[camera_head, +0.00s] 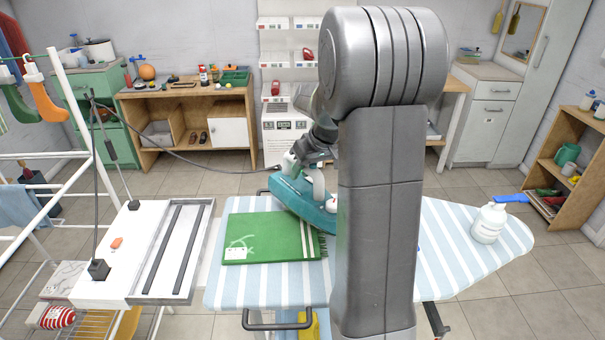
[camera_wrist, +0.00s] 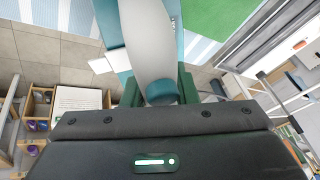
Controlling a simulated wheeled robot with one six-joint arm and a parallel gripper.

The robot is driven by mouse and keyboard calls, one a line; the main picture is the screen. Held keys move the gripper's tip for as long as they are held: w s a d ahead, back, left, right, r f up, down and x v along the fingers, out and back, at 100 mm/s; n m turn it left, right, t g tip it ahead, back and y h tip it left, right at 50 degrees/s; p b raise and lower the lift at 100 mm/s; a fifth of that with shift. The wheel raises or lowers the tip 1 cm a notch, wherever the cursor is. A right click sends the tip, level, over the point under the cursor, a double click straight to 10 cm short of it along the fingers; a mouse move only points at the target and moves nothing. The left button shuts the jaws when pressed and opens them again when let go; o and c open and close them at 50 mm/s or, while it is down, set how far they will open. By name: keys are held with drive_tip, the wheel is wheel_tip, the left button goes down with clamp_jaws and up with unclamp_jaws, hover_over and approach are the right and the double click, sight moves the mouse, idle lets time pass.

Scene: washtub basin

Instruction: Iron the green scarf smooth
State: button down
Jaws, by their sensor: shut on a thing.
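The green scarf (camera_head: 262,240) lies flat, apparently folded, on the left part of the striped ironing board (camera_head: 265,290). It has a pale print at its left and white stripes near its fringed right end. My gripper (camera_head: 305,158) is shut on the handle of the teal iron (camera_head: 295,197), which covers the scarf's back right corner in the head view. Whether the iron touches the cloth cannot be told. In the wrist view, my gripper (camera_wrist: 160,93) grips the pale handle, and the scarf (camera_wrist: 218,20) shows at upper right. My arm hides the iron's right end.
A white stand (camera_head: 135,250) with dark rails is left of the board. A drying rack (camera_head: 70,130) stands at far left. A cord runs from the stand toward the iron.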

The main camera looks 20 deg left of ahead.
drive_tip(key=shift+w+r+p, duration=0.15)
drive_tip(key=shift+r+p, duration=1.05)
drive_tip(key=shift+r, duration=1.2)
